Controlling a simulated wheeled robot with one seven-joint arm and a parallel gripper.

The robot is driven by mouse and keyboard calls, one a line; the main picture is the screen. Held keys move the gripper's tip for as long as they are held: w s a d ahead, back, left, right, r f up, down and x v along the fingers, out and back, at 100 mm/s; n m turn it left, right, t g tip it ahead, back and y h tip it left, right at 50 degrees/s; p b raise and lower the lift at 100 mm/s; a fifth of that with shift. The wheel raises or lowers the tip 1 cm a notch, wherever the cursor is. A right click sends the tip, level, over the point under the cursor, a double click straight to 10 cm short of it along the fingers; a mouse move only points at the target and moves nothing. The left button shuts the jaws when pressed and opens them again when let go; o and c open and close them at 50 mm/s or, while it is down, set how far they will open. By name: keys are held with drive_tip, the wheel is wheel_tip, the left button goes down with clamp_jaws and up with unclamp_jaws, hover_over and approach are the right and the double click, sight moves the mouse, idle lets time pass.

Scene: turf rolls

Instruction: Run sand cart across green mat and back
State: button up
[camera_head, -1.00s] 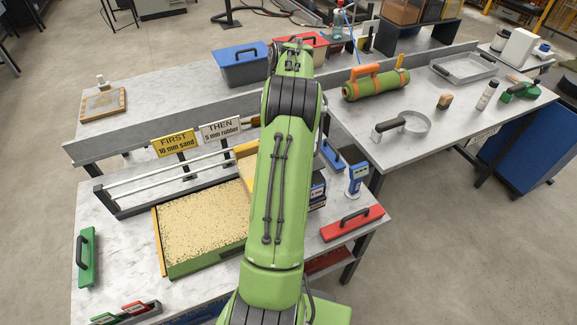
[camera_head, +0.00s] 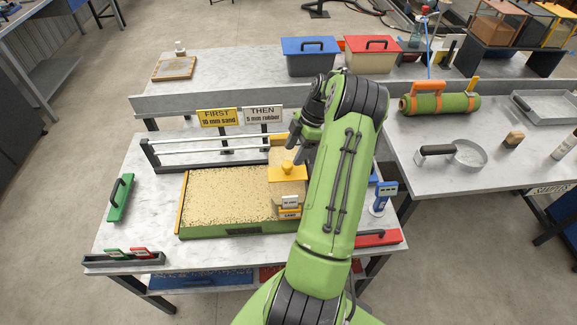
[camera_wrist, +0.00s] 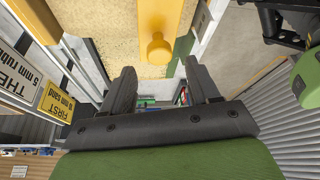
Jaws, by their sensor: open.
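The sand cart (camera_head: 287,187) is a yellow box with a round yellow knob on top and a "SAND" label on its front. It stands over the right end of the green mat (camera_head: 225,231), which is mostly covered in pale grains. My gripper (camera_head: 298,138) is open and empty, above and behind the cart and partly hidden by my arm. In the wrist view, the cart's yellow knob (camera_wrist: 157,48) lies just ahead of the open fingers (camera_wrist: 160,76), about between them and apart from them.
A rail (camera_head: 205,145) runs behind the mat, with a yellow "FIRST 10 mm sand" sign (camera_head: 218,117) and a white "THEN 5 mm rubber" sign (camera_head: 263,116). A blue device (camera_head: 383,195) and red-handled block (camera_head: 377,238) stand at right.

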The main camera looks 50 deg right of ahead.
sight(287, 163)
drive_tip(key=x, duration=0.7)
drive_tip(key=shift+c, duration=0.3)
clamp_jaws()
drive_tip(key=shift+w, duration=0.1)
